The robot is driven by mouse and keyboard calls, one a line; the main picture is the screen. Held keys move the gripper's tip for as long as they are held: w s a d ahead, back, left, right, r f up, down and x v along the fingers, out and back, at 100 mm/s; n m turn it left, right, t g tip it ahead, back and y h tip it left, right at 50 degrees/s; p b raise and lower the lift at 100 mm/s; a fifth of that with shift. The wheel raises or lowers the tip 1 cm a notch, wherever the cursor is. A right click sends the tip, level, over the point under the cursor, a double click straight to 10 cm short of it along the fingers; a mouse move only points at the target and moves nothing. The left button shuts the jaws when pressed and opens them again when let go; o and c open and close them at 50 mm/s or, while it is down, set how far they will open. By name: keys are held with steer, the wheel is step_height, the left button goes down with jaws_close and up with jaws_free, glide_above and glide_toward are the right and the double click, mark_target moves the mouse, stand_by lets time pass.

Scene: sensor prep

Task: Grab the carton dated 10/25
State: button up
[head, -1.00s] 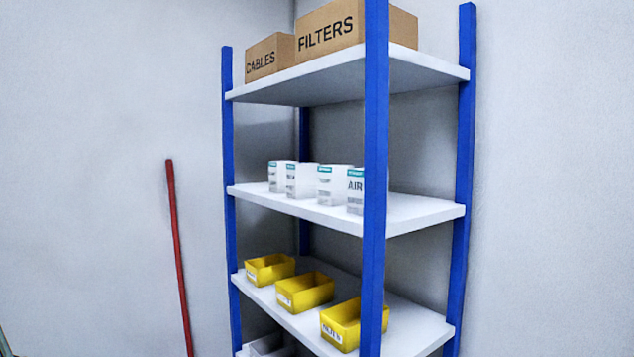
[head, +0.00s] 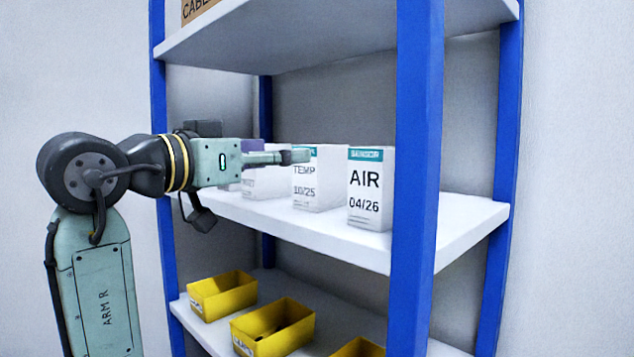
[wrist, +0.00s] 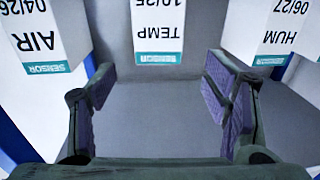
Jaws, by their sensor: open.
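The carton dated 10/25 (head: 318,184) is white with a teal band and reads TEMP. It stands upright on the middle shelf, left of the AIR carton. In the wrist view this TEMP carton (wrist: 158,28) shows upside down, centred ahead between the two fingers and beyond their tips. My gripper (head: 300,156) is open and empty, reaching in from the left in front of the cartons; its spread fingers also show in the wrist view (wrist: 163,80).
The AIR carton (head: 370,189), dated 04/26, stands to the right. The HUM carton (wrist: 283,30), dated 06/27, is on the other side. A blue post (head: 416,180) rises at the front. Yellow bins (head: 273,327) sit on the shelf below, and another shelf (head: 300,38) hangs above.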

mark_target(321, 152)
steer(key=shift+w+d, duration=0.2)
steer(key=shift+d, duration=0.2)
steer(key=p+x, duration=0.3)
steer(key=x, duration=0.7)
steer(key=shift+f, duration=0.15)
steer(key=shift+a, duration=0.1)
steer(key=shift+s, duration=0.1)
steer(key=c, duration=1.3)
